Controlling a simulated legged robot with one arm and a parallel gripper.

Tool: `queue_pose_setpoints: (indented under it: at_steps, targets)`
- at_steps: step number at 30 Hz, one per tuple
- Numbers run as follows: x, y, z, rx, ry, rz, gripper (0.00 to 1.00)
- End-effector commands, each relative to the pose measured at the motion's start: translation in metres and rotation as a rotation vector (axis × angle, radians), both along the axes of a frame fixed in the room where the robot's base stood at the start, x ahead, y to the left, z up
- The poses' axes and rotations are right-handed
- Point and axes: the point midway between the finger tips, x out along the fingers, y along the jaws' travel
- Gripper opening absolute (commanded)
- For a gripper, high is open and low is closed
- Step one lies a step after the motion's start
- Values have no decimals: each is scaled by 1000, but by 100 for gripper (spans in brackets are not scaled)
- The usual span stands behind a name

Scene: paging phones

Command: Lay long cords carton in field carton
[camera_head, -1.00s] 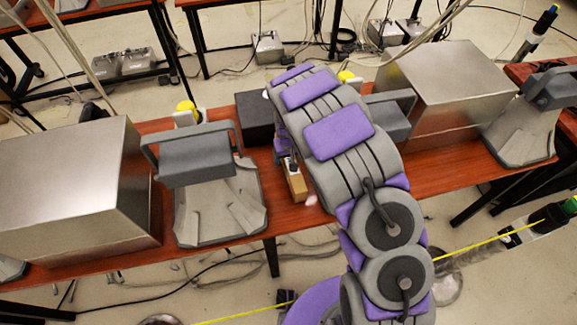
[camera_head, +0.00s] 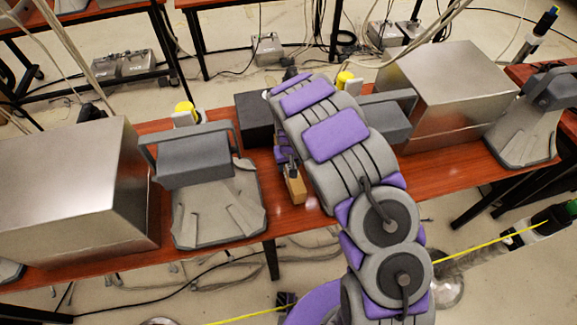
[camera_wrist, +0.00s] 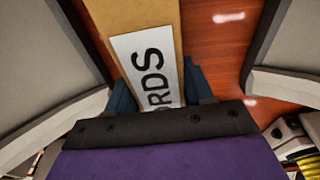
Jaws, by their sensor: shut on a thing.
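The long cords carton is a slim tan box (camera_head: 296,189) below the purple and grey arm in the head view. In the wrist view the tan carton (camera_wrist: 135,15) runs away from the gripper and carries a white label with black letters ending "ORDS". My gripper (camera_wrist: 160,92) is shut on it, with a dark blue finger on each side; in the head view the arm mostly hides the gripper. A dark open-looking or flat-topped box (camera_head: 256,117) stands at the table's back edge, left of the arm; I cannot read any label saying it is the field carton.
A grey phone-like device (camera_head: 195,160) stands left of the carton, and another (camera_head: 385,112) is partly behind my arm. Large metal boxes stand at left (camera_head: 70,190) and right (camera_head: 445,85). Bare red-brown tabletop (camera_head: 270,185) shows around the carton.

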Motion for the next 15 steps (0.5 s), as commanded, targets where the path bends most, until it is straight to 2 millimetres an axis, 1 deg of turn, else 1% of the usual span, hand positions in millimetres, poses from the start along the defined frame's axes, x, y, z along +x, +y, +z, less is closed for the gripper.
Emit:
queue_pose_setpoints:
  at_steps: [1,6,8,15]
  targets:
    - [0,-1,0,0,0,0,21]
    - [0,0,0,0,0,0,5]
    - [0,0,0,-1,0,0,0]
    - [0,1,3,-2,-2,1,0]
